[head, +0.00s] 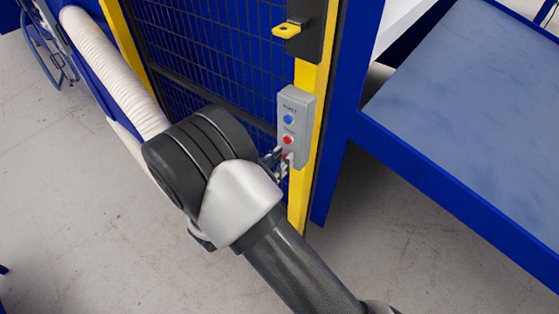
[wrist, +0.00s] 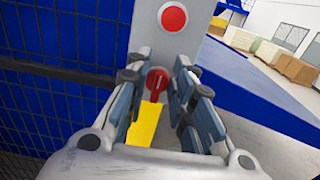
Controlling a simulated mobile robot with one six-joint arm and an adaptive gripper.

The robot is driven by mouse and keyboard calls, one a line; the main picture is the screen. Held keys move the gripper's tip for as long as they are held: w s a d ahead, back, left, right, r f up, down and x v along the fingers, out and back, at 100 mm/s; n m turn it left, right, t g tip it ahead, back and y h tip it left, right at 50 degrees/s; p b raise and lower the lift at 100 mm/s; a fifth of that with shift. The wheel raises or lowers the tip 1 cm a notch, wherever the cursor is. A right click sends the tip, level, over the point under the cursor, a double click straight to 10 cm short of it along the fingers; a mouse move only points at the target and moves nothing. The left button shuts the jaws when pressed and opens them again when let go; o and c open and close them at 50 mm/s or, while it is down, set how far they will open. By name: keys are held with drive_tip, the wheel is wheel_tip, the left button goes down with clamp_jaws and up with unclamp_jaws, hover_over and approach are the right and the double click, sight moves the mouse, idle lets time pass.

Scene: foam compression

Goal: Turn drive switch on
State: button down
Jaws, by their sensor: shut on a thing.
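A grey control box (head: 302,104) is fixed on the yellow post. It bears a blue button (head: 288,119), a red button (head: 287,140) and, low down, a red rotary switch, which the wrist view shows clearly (wrist: 157,82). The switch's handle is close to upright, leaning slightly. My gripper (head: 278,160) is at the bottom of the box. In the wrist view my gripper (wrist: 160,74) has a finger on each side of the switch and is shut on it. The round red button (wrist: 173,17) is above the fingers there.
A blue mesh fence (head: 225,60) is left of the yellow post (head: 315,70), with a yellow latch (head: 287,30) above the box. A blue-framed table (head: 470,100) is to the right. A white ribbed hose (head: 110,70) is at upper left. The floor below is clear.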

drive_tip(key=m+b, duration=0.6)
drive_tip(key=b, duration=0.3)
drive_tip(key=f+m+b, duration=0.1)
drive_tip(key=m+b, duration=0.5)
drive_tip(key=b, duration=0.2)
drive_tip(key=s+d+m+b, duration=0.1)
drive_tip(key=m+b, duration=0.5)
drive_tip(key=b, duration=0.3)
drive_tip(key=shift+f+b, duration=0.3)
drive_tip(key=c, duration=1.7)
unclamp_jaws()
drive_tip(key=shift+r, duration=0.1)
